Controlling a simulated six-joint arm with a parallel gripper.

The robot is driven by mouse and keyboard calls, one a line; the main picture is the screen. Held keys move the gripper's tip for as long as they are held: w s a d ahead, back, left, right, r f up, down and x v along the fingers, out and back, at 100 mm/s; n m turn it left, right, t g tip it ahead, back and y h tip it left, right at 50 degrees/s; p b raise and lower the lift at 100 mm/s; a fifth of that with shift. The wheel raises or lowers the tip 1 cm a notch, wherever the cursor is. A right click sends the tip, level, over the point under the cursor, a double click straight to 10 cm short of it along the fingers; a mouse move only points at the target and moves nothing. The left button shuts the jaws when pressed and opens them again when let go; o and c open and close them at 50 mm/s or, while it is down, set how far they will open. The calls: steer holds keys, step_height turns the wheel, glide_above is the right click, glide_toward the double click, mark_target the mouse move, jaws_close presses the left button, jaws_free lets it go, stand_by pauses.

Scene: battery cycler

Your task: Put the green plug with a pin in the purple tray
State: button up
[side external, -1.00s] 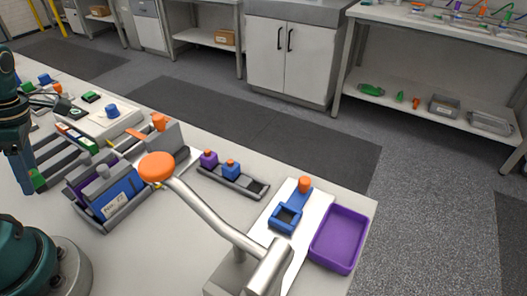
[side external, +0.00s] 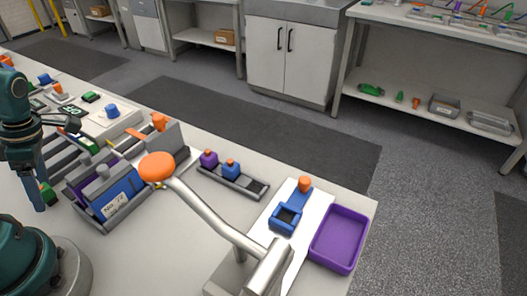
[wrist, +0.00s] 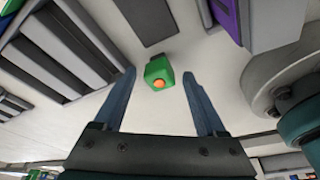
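The green plug (wrist: 158,72) has an orange pin in its end and shows in the wrist view between the two fingers of my gripper (wrist: 159,76). The fingers are open, with a gap on each side of the plug. In the side view my gripper (side external: 41,208) points down at the left of the bench, and a green piece (side external: 48,192) shows just beside its fingers, partly hidden. The purple tray (side external: 338,240) lies empty at the right end of the bench, far from my gripper.
A grey slotted rack (wrist: 65,45) stands beside the plug. The purple-and-grey holder with a blue block (side external: 118,196), an orange-knobbed lever (side external: 156,167) and a grey rail (side external: 238,181) with purple and blue plugs stand between my gripper and the tray. A blue fixture (side external: 288,216) is next to the tray.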

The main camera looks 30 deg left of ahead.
steer(key=shift+r, duration=0.1)
steer(key=v, duration=1.1)
steer(key=w+d+r+m+t, duration=0.1)
steer(key=d+m+t, duration=0.3)
steer(key=d+m, duration=0.5)
steer(key=w+d+r+m+t+h, duration=0.1)
steer(key=d+m+t, duration=0.3)
steer(key=d+m, duration=0.5)
steer(key=w+r+m, duration=0.1)
steer(key=m, duration=0.9)
steer(key=shift+w+d+h, duration=0.2)
steer(key=shift+d+h, duration=0.1)
steer(key=shift+d+m, duration=0.35)
steer(key=shift+m, duration=0.35)
steer(key=shift+c, duration=0.6)
steer(key=shift+r, duration=0.1)
